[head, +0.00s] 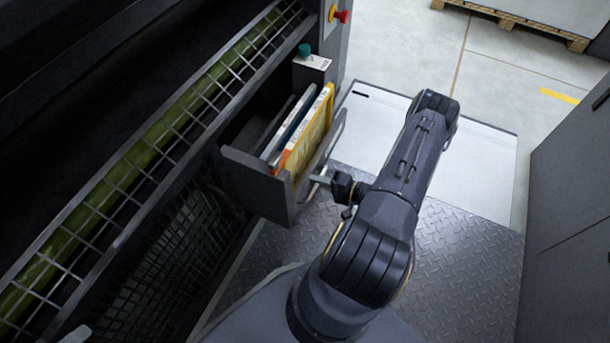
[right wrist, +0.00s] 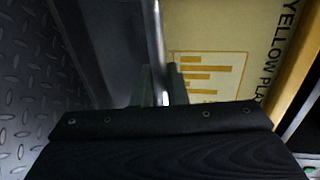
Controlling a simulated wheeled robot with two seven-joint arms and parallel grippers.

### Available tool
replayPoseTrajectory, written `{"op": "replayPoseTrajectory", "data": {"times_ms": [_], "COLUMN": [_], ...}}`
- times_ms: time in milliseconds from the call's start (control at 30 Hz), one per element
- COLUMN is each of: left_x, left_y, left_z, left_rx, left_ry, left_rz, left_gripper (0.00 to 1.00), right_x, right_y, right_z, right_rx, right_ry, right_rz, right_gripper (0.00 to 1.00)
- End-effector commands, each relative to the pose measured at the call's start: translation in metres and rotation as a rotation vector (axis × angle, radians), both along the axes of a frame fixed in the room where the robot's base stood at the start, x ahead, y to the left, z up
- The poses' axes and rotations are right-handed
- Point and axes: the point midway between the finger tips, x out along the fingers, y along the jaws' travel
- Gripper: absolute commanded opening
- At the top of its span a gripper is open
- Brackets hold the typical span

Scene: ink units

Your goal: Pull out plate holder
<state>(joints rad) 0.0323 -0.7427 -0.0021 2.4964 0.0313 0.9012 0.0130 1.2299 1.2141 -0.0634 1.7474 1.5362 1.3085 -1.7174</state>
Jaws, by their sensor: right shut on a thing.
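The plate holder (head: 257,186) is a dark grey drawer-like box standing out from the machine's side in the head view. It holds several upright plates, with a yellow plate (head: 312,135) outermost; this plate also shows in the right wrist view (right wrist: 255,30). A grey metal bar handle (head: 335,138) runs along the holder's outer side, and shows as a bar in the right wrist view (right wrist: 157,45). My right gripper (head: 326,181) is shut on the handle near its front end; its fingers show around the bar (right wrist: 158,85). My left gripper is not clearly in view.
The machine has a wire guard (head: 150,165) over a green roller along the left. A red knob (head: 342,16) and a green button (head: 305,50) sit above the holder. A grey cabinet (head: 570,190) stands at right. Patterned metal floor (head: 455,265) lies open between.

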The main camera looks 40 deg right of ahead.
Motion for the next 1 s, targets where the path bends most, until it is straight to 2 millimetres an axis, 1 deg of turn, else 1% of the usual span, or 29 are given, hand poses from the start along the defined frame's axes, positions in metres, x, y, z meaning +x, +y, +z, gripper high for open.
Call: {"op": "replayPoseTrajectory", "data": {"times_ms": [33,200,500,700,1000], "left_x": [0.0,0.0,0.0,0.0,0.0], "left_y": [0.0,0.0,0.0,0.0,0.0], "left_z": [-0.001,-0.003,-0.007,-0.009,-0.009], "left_rx": [0.0,0.0,0.0,0.0,0.0], "left_ry": [0.0,0.0,0.0,0.0,0.0], "left_rz": [0.0,0.0,0.0,0.0,0.0], "left_gripper": [0.36,0.36,0.36,0.36,0.36], "right_x": [-0.01,-0.037,-0.075,-0.089,-0.094], "right_y": [-0.005,-0.016,-0.032,-0.037,-0.039], "right_z": [-0.001,-0.002,-0.001,-0.001,-0.001], "right_rx": [-0.001,-0.001,-0.002,-0.001,-0.001], "right_ry": [0.004,0.004,0.003,0.003,0.002], "right_rz": [-0.004,-0.004,-0.003,-0.001,-0.001], "right_gripper": [0.0,0.0,0.0,0.0,0.0]}}
